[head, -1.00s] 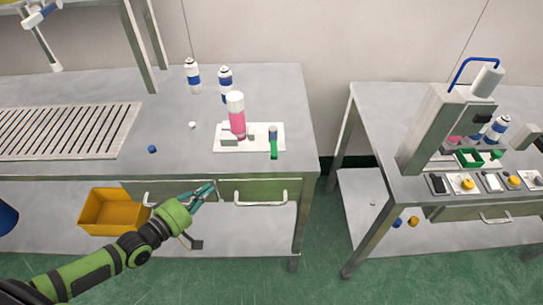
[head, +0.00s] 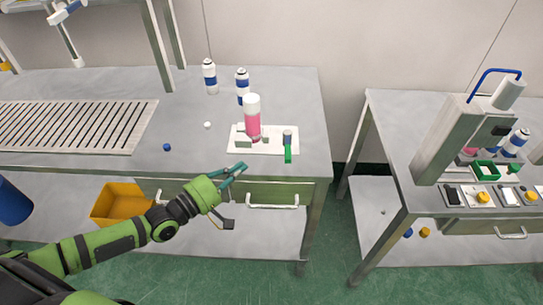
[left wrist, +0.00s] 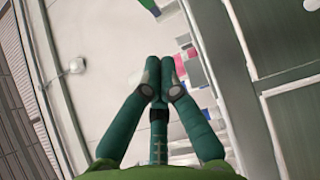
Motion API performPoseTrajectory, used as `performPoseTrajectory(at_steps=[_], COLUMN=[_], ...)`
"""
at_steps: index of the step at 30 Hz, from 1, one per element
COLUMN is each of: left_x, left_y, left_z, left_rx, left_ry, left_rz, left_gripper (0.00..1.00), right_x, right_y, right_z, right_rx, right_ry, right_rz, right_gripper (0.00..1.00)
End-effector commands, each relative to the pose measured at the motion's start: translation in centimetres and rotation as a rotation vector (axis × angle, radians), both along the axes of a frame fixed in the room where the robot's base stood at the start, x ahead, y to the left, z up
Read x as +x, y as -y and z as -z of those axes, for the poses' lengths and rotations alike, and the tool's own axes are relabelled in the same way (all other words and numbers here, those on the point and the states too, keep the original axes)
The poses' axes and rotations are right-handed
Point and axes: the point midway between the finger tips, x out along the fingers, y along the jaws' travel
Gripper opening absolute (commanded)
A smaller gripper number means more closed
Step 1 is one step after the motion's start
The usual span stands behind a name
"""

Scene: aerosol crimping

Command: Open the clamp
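The clamp is a white fixture plate (head: 272,150) near the table's front right corner. Its green handle (head: 288,154) points toward the front edge, below a small grey cylinder. A pink can with a white top (head: 252,122) stands upright on the plate, beside small grey blocks; I cannot tell if they grip it. My left gripper (head: 243,167) is in front of the table edge, left of the handle and apart from it. In the left wrist view the left gripper's fingertips (left wrist: 160,66) meet with nothing visible between them. My right gripper is not in view.
Two white-and-blue cans (head: 210,77) stand behind the clamp. A blue cap (head: 167,147) and a white cap (head: 208,125) lie to its left. Drawer handles (head: 272,201) jut from the table front. A yellow bin (head: 118,204) is below. A second table with a press (head: 455,135) stands right, across a gap.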

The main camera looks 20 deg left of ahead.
Motion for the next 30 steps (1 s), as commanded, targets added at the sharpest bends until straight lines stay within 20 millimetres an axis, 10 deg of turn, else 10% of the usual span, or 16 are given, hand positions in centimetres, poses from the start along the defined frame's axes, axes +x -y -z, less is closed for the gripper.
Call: performPoseTrajectory(at_steps=[9, 30], left_x=[5.7, 6.6], left_y=[3.1, 6.8], left_z=[-0.3, 0.0], left_rx=[0.0, 0.002], left_ry=[0.002, 0.0], left_rz=[0.001, 0.001], left_gripper=[0.0, 0.0], right_x=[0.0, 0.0], right_y=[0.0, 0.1], right_z=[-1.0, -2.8], right_rx=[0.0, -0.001], right_ry=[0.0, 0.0], right_rz=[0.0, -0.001], right_gripper=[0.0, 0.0])
